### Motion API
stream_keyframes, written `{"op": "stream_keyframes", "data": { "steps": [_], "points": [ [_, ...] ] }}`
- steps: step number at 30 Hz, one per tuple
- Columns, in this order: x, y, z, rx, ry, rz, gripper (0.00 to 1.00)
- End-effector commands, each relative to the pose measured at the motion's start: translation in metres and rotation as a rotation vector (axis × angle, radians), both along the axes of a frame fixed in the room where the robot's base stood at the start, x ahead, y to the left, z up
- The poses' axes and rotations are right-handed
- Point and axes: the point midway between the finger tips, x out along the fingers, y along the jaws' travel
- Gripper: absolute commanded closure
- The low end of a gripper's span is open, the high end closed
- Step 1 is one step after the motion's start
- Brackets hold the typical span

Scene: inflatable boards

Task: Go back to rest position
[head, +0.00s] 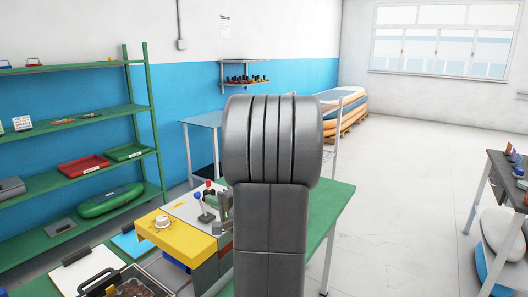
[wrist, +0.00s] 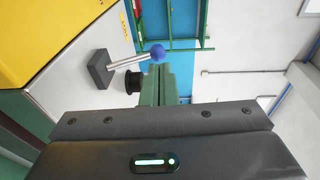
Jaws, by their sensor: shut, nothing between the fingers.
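My gripper (wrist: 166,74) shows in the wrist view, with its two greenish fingers together and nothing between them. Its dark body fills the bottom of that view. A lever with a blue ball knob (wrist: 157,52) stands just left of the fingertips, on a pale machine top; I see no clear contact. In the head view my grey arm rises through the middle and hides much of what is behind it. The blue-knobbed lever shows there left of my arm, on the yellow and grey machine (head: 178,241). I cannot make out the gripper clearly in the head view.
The machine stands on a green-topped table (head: 328,207). A toolbox (head: 128,284) and clipboard (head: 88,268) lie at front left. Green shelves (head: 75,125) line the left wall. A grey workbench (head: 508,178) stands at right. The floor (head: 415,190) between is clear.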

Motion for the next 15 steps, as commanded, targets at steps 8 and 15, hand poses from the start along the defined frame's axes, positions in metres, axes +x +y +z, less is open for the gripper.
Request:
{"op": "stream_keyframes", "data": {
  "steps": [8,15],
  "points": [
    [-0.0011,-0.0081,-0.0035,0.055,-0.051,-0.019,1.0],
    [-0.0013,-0.0084,-0.0023,0.059,-0.055,-0.019,1.0]
  ]
}}
